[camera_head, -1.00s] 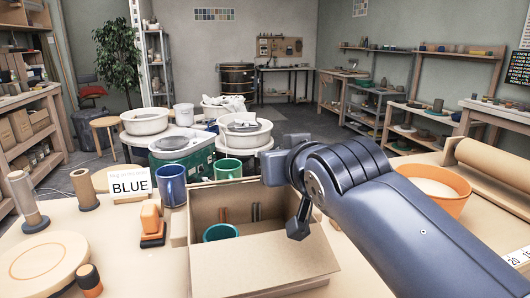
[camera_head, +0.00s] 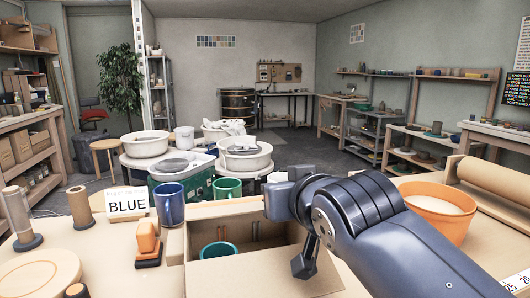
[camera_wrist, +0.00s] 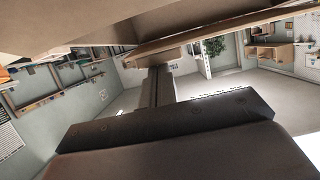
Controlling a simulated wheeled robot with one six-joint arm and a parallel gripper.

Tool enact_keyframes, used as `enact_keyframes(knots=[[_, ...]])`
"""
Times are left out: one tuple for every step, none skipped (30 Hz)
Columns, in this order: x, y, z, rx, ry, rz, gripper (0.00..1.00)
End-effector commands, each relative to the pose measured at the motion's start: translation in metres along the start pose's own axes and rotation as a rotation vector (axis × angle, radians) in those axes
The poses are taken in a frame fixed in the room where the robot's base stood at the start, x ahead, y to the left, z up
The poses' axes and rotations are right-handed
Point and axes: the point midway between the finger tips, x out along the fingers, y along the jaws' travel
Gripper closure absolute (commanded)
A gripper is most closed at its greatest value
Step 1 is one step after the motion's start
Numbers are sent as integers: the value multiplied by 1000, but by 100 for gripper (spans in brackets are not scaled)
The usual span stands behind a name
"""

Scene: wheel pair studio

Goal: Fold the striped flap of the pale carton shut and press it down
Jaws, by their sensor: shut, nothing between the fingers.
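The pale carton (camera_head: 225,209) stands open on the table in front of me, with a teal cup (camera_head: 204,253) inside it. Paired narrow brown and grey stripes show at its far inner side; I cannot tell whether they belong to the striped flap. My gripper (camera_head: 304,264) is shut and empty, pointing down at the carton's right part. My arm hides the carton's right side. I cannot tell whether the gripper touches it. In the wrist view a brown panel (camera_wrist: 200,20) spans the top.
An orange bowl (camera_head: 437,212) and a brown roll (camera_head: 490,188) are at the right.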

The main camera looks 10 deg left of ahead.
Motion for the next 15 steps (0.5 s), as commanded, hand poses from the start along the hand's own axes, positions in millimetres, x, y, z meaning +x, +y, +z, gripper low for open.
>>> enact_keyframes(knots=[[0, 0, 0, 0, 0, 0, 100], [0, 0, 0, 0, 0, 0, 100], [0, 0, 0, 0, 0, 0, 100], [0, 0, 0, 0, 0, 0, 100], [0, 0, 0, 0, 0, 0, 100], [0, 0, -1, 0, 0, 0, 100], [0, 0, -1, 0, 0, 0, 100], [-1, 0, -2, 0, 0, 0, 100], [-1, 0, -4, 0, 0, 0, 100], [-2, 0, -5, 0, 0, 0, 100], [-2, 0, -6, 0, 0, 0, 100], [-3, 0, -8, 0, 0, 0, 100], [-3, 0, -10, 0, 0, 0, 100], [-4, 0, -12, 0, 0, 0, 100], [-4, 0, -13, 0, 0, 0, 100]])
